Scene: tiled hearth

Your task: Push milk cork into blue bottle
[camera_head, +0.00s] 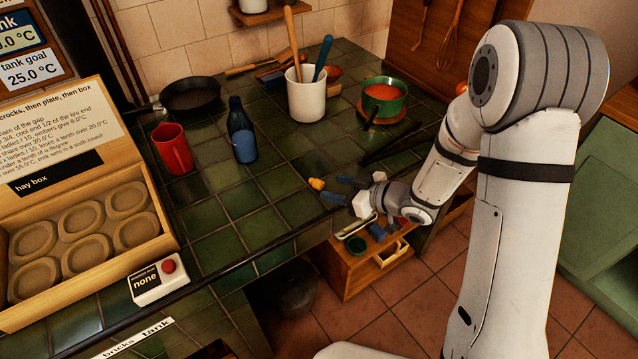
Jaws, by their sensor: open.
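A dark blue bottle (241,132) with a lighter blue label stands upright on the green tiled hearth, left of centre. I cannot tell whether its mouth is open. A small orange-yellow piece (317,184), which looks like the cork, lies on the tiles near the front edge, right of and nearer than the bottle. My gripper (332,188) reaches in from the right, low over the tiles. Its dark fingers are apart, with the cork just left of their tips. I cannot tell whether they touch it. Nothing shows between the fingers.
A red mug (172,149) stands left of the bottle, a black pan (190,97) behind. A white crock (306,97) with utensils and a green pot (383,97) stand farther back. The hay box (80,260) is at left. Tiles between bottle and cork are clear.

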